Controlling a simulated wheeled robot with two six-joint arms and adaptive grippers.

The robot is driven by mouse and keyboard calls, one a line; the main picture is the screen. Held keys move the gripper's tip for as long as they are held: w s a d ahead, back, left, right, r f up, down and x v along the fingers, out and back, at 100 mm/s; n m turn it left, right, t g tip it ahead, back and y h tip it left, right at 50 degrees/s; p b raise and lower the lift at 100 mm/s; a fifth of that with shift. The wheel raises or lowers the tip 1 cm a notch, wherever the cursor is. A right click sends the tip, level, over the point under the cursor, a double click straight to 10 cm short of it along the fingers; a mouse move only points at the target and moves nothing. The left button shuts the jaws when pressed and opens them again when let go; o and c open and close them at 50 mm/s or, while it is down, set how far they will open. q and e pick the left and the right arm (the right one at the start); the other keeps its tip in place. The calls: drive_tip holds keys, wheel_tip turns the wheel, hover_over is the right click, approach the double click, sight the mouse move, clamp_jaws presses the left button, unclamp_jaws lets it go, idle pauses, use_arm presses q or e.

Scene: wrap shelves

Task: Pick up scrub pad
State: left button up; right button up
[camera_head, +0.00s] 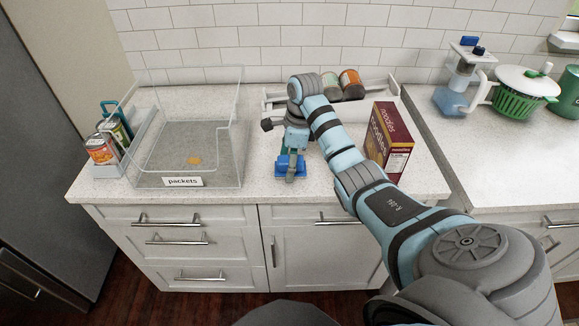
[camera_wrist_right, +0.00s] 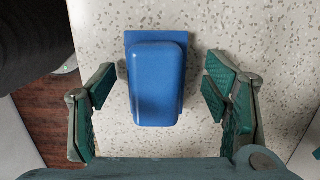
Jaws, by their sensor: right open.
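The blue scrub pad (camera_wrist_right: 156,84) lies on the speckled counter in the right wrist view, with a raised blue body on a flat blue base. In the head view the scrub pad (camera_head: 283,170) is near the counter's front edge, partly covered by the gripper. My right gripper (camera_wrist_right: 160,92) is open, its green-padded fingers on either side of the pad with gaps to both sides. In the head view the right gripper (camera_head: 292,158) points down at the pad. My left gripper is not in view.
A clear bin (camera_head: 242,140) labelled "packets" stands at left, with a small orange item inside. A can rack (camera_head: 108,168) is left of it. A noodles box (camera_head: 388,138) stands right of my arm, and a white tray (camera_head: 385,103) with cans lies behind.

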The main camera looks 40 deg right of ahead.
drive_tip(key=shift+s+r, duration=0.15)
drive_tip(key=shift+s, duration=0.1)
drive_tip(key=shift+c, duration=0.4)
drive_tip(key=shift+s+r, duration=0.1)
drive_tip(key=c, duration=1.2)
